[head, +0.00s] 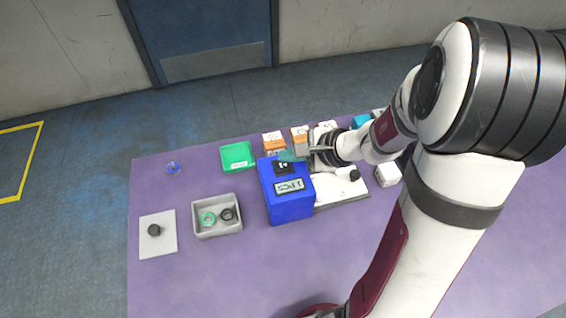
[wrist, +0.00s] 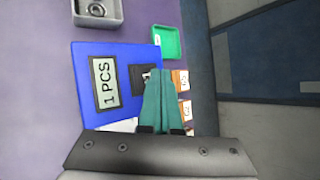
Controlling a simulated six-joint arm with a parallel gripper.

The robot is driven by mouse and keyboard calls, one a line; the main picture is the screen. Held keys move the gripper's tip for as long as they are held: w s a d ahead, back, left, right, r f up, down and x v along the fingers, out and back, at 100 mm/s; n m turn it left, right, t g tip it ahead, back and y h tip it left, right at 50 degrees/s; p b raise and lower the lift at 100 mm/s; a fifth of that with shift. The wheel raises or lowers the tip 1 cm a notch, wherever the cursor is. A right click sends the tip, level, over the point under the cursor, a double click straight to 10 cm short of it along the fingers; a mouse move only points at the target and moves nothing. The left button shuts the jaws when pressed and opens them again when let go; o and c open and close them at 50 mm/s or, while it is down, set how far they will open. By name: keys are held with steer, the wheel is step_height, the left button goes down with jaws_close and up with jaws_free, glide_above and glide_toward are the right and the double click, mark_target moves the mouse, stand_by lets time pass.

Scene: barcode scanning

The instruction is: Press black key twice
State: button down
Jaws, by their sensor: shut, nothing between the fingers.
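The blue box (head: 289,210) stands on the table with a small display (head: 290,186) on its front slope. The black key (head: 282,168), a square with a white mark, sits above the display. In the wrist view the blue box (wrist: 85,55) has a display (wrist: 104,83) reading "1 PCS", and the black key (wrist: 137,76) is beside it. My gripper (head: 287,156) is shut and empty, with teal fingers. In the wrist view the fingertips (wrist: 157,72) overlap the key's edge and partly hide it; I cannot tell whether they touch it.
A grey tray (head: 217,233) with rings and a pale plate (head: 165,245) with a black knob lie to the left. A green tray (head: 238,157) and small orange-and-white boxes (head: 273,140) stand behind. A white board (head: 340,187) lies right of the box. The front table is clear.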

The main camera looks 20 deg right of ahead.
mark_target(288, 167)
steer(key=shift+f, duration=0.15)
steer(key=shift+f, duration=0.25)
steer(key=shift+f, duration=0.45)
stand_by(0.7)
steer(key=shift+r, duration=0.85)
steer(key=shift+r, duration=2.55)
